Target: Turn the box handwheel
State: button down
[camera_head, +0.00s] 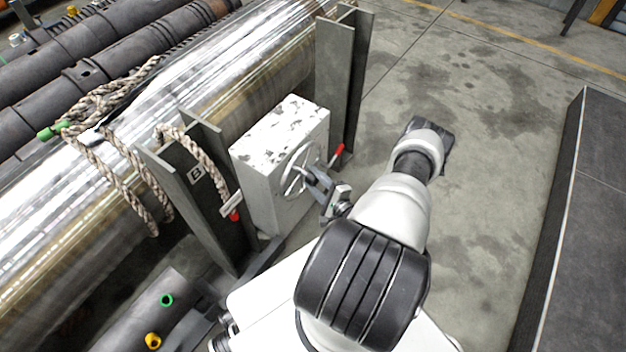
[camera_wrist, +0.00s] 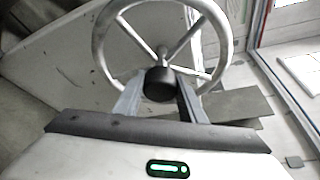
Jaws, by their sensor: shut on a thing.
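The box handwheel (camera_head: 284,181) is a pale spoked wheel on the side of a worn white box (camera_head: 270,137). It fills the upper part of the wrist view (camera_wrist: 163,53), with a rim, several spokes and a dark round hub end. My gripper (camera_head: 311,176) reaches the wheel from the right in the head view. In the wrist view my gripper (camera_wrist: 160,84) has one finger on each side of the dark hub end and is shut on the handwheel at its centre. The exact contact surfaces are hard to see.
Metal posts (camera_head: 333,75) flank the box, one with a red-tipped lever (camera_head: 337,154) beside it. A big shiny barrel (camera_head: 215,80) with rope (camera_head: 112,100) lies behind. Open concrete floor (camera_head: 480,130) is on the right, up to a dark raised platform (camera_head: 590,220).

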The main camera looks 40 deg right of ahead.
jog(key=shift+d, duration=0.1)
jog(key=c, duration=1.2)
grip_release()
jog(key=shift+o, duration=0.2)
jog(key=shift+s, duration=0.1)
